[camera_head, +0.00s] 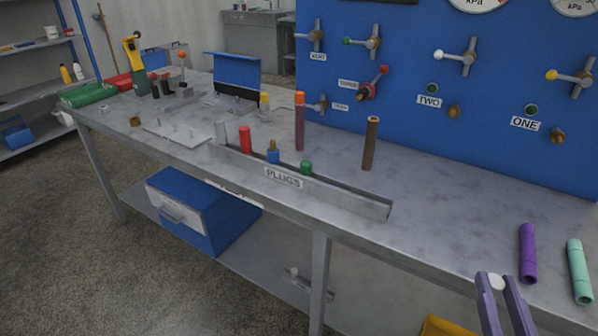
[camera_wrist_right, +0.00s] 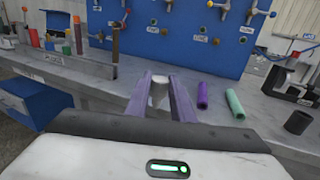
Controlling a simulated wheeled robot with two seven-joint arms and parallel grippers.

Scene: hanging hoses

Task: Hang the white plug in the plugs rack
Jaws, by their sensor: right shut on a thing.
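My right gripper (camera_head: 501,287) is at the lower right of the head view, by the bench's front edge. Its purple fingers are shut on the white plug (camera_head: 497,282), whose top shows between the fingertips. In the right wrist view the white plug (camera_wrist_right: 159,92) sits between the fingers. The plugs rack (camera_head: 340,196) is a long grey metal strip labelled PLUGS, along the bench's front edge, left of and apart from the gripper. A red plug (camera_head: 245,139), a blue plug (camera_head: 273,153) and a green plug (camera_head: 306,167) stand in it. My left gripper is not in view.
A brown tube (camera_head: 371,144) and an orange-topped tube (camera_head: 299,122) stand behind the rack. A purple tube (camera_head: 528,253) and a mint tube (camera_head: 579,271) lie near the gripper. A blue valve panel (camera_head: 430,60) rises behind. The bench between rack and purple tube is clear.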

